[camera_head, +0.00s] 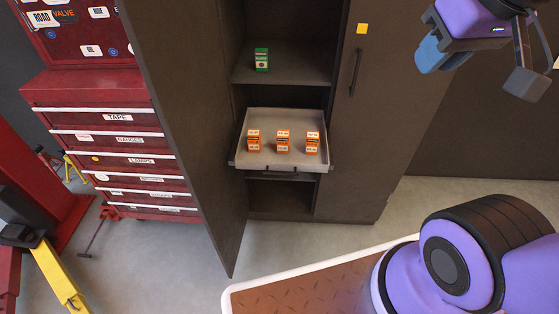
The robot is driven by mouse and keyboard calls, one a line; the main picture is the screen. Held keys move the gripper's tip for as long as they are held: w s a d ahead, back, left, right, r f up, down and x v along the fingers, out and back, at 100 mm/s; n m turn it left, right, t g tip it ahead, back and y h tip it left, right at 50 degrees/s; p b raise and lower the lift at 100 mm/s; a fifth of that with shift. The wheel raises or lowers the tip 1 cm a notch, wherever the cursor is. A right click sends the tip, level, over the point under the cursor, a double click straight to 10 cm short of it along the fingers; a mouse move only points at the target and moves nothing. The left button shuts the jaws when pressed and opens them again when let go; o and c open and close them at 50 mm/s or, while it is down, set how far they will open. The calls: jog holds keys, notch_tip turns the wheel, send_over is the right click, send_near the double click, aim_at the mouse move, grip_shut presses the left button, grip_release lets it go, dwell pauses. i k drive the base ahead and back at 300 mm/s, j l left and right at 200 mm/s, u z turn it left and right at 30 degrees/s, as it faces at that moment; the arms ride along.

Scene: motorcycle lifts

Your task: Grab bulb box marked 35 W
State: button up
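Three small orange-and-white boxes stand upright in a row on a pulled-out grey tray (282,165) in the cabinet. They are the left box (253,140), the middle box (283,141) and the right box (312,142). Their printing is too small to read, so I cannot tell which is marked 35 W. My gripper (482,68) is at the upper right, in front of the cabinet's right side and well away from the boxes. Its two fingers are spread apart with nothing between them.
A green box (261,60) stands on the shelf above the tray. The cabinet's left door (190,110) hangs open; its right door (385,110) is shut. A red tool chest (115,140) stands left. Yellow-and-red lift parts (58,275) are at lower left.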

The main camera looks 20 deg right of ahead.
aim_at(253, 136)
jog(key=i+l, duration=0.15)
jog(key=l, duration=0.2)
jog(key=i+l+u, duration=0.1)
jog(key=l+u, duration=0.7)
jog(key=i+j+u, duration=0.1)
jog(key=u, duration=0.35)
jog(key=i+u, duration=0.2)
jog(key=u, duration=0.2)
jog(key=i, duration=0.25)
